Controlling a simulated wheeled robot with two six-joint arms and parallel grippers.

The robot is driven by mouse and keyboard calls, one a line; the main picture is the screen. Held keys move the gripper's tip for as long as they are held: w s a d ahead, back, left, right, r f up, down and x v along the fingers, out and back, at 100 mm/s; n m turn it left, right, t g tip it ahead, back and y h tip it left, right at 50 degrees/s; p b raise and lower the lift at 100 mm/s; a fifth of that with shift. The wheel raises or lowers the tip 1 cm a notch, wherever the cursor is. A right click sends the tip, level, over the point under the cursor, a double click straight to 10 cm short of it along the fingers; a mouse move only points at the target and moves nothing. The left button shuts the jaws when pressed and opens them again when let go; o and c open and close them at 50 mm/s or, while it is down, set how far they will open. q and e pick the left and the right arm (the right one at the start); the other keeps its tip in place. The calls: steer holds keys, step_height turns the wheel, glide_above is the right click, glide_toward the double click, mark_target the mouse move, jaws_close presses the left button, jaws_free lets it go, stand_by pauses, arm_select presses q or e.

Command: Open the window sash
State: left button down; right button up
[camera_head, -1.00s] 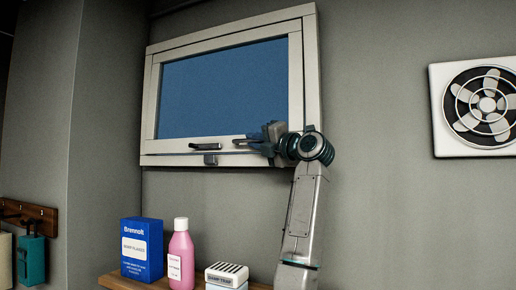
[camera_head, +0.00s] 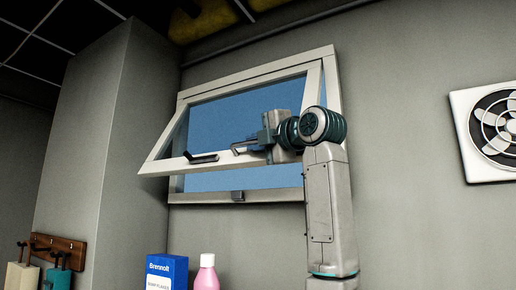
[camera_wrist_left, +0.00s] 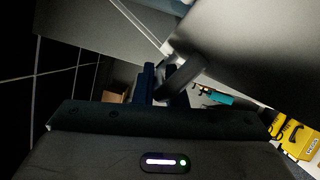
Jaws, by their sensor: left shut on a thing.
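The window sash (camera_head: 163,165) is a white frame with a blue pane, and it stands tilted open. Its upper edge stays at the window frame (camera_head: 334,85) and its lower edge is swung out into the room. Two dark handles sit along its lower rail, a left handle (camera_head: 202,159) and a right handle (camera_head: 240,147). My left gripper (camera_head: 262,140) is shut on the right handle; its jaws partly hide the grip. In the left wrist view, a dark handle (camera_wrist_left: 183,75) lies at the fingers. My right gripper is not in view.
A dark catch (camera_head: 237,196) is on the window frame's bottom rail. A wall fan (camera_head: 495,125) is at the right. A blue box (camera_head: 166,272) and pink bottle (camera_head: 206,274) stand below the window. A wall column (camera_head: 80,150) stands left of the sash.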

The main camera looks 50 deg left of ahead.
arm_select(q)
steer(key=c, duration=1.5)
jaws_free()
steer(key=shift+w, duration=0.1)
steer(key=shift+d+f, duration=0.1)
steer(key=shift+d, duration=0.05)
steer(key=shift+d+f+b, duration=0.1)
steer(key=shift+d+b, duration=0.2)
steer(key=d+b, duration=0.1)
steer(key=d, duration=0.2)
steer(key=d+b, duration=0.1)
steer(key=d, duration=0.2)
steer(key=d+b, duration=0.1)
steer(key=d, duration=0.3)
steer(key=shift+s+f, duration=0.35)
steer(key=shift+r, duration=0.1)
